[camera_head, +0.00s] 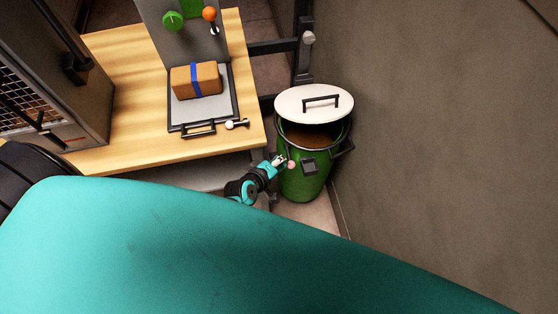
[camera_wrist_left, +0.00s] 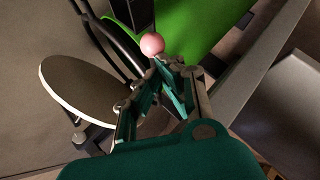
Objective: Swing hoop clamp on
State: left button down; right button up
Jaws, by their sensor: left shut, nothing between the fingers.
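A green drum (camera_head: 305,185) stands on the floor by the wall. Its round white lid (camera_head: 310,103), with a black bar handle, sits raised at the back, and brown contents show below it. A dark hoop (camera_head: 316,151) runs around the drum's rim; much of it is hard to make out. A pink ball knob (camera_head: 291,164) is at the drum's near left side; it also shows in the left wrist view (camera_wrist_left: 152,44). My left gripper (camera_head: 280,160) is shut and empty, its fingertips close beside the knob; contact is unclear. My right gripper is out of view.
A wooden table (camera_head: 130,120) is left of the drum, its edge close to my left gripper. On it are a tray with a brown block (camera_head: 196,80) banded in blue, and a caged machine (camera_head: 50,75). A wall (camera_head: 450,130) bounds the right.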

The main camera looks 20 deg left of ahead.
pick_arm(q)
notch_tip(320, 180, down, 6)
jog(key=m+t+y+b, duration=0.1)
jog(key=t+b, duration=0.3)
jog(key=b, duration=0.5)
jog(key=shift+w+f+m+b, duration=0.15)
jog(key=shift+f+m+b, duration=0.1)
jog(key=shift+m+b, duration=0.2)
jog(key=shift+a, duration=0.1)
dwell(1.2)
